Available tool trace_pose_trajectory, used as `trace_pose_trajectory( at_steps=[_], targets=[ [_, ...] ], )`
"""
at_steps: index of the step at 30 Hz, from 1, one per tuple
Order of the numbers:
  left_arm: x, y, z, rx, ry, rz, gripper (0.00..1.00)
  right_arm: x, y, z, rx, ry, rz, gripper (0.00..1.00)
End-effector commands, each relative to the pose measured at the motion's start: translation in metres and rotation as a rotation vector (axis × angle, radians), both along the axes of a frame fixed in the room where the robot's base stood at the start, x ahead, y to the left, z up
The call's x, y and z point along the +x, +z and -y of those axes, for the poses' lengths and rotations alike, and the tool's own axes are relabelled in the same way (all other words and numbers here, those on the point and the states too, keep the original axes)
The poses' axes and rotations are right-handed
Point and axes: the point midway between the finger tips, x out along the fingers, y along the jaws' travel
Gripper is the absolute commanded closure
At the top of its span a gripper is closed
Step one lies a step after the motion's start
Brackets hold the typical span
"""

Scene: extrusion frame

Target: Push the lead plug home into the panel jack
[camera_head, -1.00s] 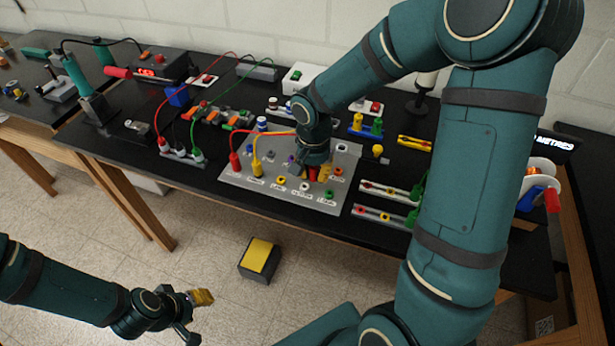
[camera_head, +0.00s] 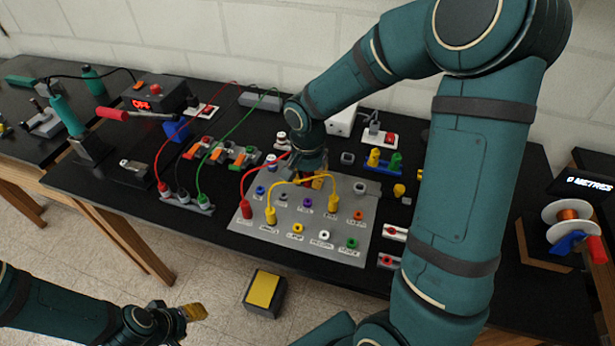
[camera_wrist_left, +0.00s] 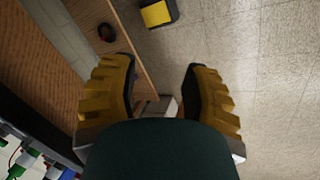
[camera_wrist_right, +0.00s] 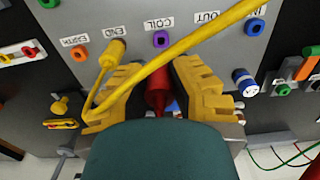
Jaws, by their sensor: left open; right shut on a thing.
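The grey panel (camera_head: 235,222) carries labelled coloured jacks, among them the purple jack (camera_wrist_right: 160,38) marked COIL and an orange jack (camera_wrist_right: 79,54) marked EARTH. My right gripper (camera_wrist_right: 159,82) is shut on a red plug (camera_wrist_right: 157,92), just short of the purple jack in the right wrist view. The gripper hides the red plug's tip in the head view. A yellow plug (camera_wrist_right: 113,52) stands at END, and its yellow lead (camera_wrist_right: 165,70) crosses in front of my right fingers. Its seating depth is unclear. My left gripper (camera_wrist_left: 160,95) is open and empty above the floor.
Another red plug (camera_head: 247,209) and yellow plug (camera_head: 271,215) stand at the panel's left. A spool stand (camera_head: 566,222) is at the right. A yellow-topped box (camera_head: 263,291) lies on the floor.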

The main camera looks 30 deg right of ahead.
Motion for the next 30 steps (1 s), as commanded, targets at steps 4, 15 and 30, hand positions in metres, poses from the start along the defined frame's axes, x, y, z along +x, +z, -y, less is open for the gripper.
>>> trace_pose_trajectory(
  at_steps=[4,15,30],
  targets=[
    [0.0,-0.002,0.0,0.0,0.0,-0.001,0.53,0.0,-0.003,0.0,0.0,0.0,0.0,1.0],
    [-0.005,-0.02,0.001,-0.003,-0.01,-0.013,0.53,0.0,-0.029,0.0,-0.001,0.0,-0.001,1.0],
    [-0.013,-0.039,0.002,-0.007,-0.023,-0.028,0.53,0.0,-0.059,0.0,0.0,0.0,0.0,1.0]
  ],
)
